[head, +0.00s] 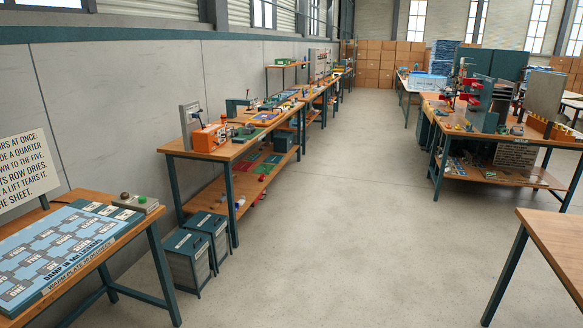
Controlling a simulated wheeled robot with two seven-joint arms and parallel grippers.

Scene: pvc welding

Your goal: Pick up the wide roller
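I cannot make out the wide roller in the head view; the tools on the benches are too small and far to tell apart. A long wooden workbench (223,153) with dark green legs runs along the left wall and carries an orange machine (208,138) and many small tools. Its lower shelf (215,203) holds coloured trays and small items. Another workbench (513,138) at the right carries several tools and a red and teal device (480,100). Neither of my grippers is in view.
A near-left table holds a blue labelled board (55,250) and a text sign (27,167). Two dark bins (187,262) stand on the floor by the left bench. A wooden table corner (555,240) juts in at right. The grey floor (345,220) between is clear. Cardboard boxes (375,62) are stacked behind.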

